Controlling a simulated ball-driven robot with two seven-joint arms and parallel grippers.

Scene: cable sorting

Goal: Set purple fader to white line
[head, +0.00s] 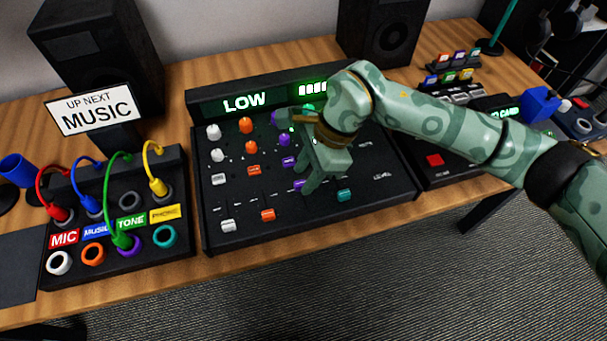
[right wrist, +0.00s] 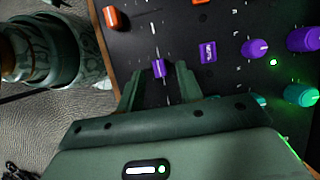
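The purple fader (head: 299,185) is a small cap on the lower part of the black mixer panel (head: 225,200), partly hidden by my gripper. In the right wrist view the purple fader (right wrist: 158,68) sits between my fingertips, with a gap on each side. My right gripper (head: 318,185) points down over the panel and is open; it also shows in the right wrist view (right wrist: 158,78). I cannot clearly make out the white line by the purple fader. My left gripper is not in view.
An orange fader (head: 267,214) and a white fader (head: 228,225) lie left of the purple one, a teal fader (head: 344,195) right. Purple knobs (right wrist: 255,48) and a purple button (right wrist: 208,50) are close by. The display (head: 245,102) reads LOW. A cable box (head: 120,265) stands left.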

